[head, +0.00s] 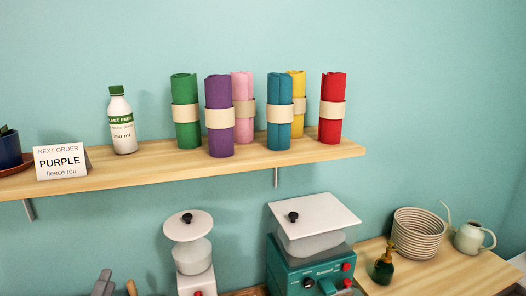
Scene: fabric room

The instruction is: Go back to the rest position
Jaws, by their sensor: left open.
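My left gripper (103,284) shows only in part at the bottom left edge of the head view. Its grey fingers are open and point up, with nothing seen between them. It is well below the wooden shelf (270,164). My right gripper is not in view. On the shelf stand upright fleece rolls with beige bands: green (184,88), purple (219,92), pink (242,86), teal (279,91), yellow (298,86) and red (332,88). A card (62,162) reads "NEXT ORDER PURPLE fleece roll".
A white bottle (121,125) and a blue pot (9,150) stand on the shelf. A brown handle-like piece (131,288) is beside my gripper.

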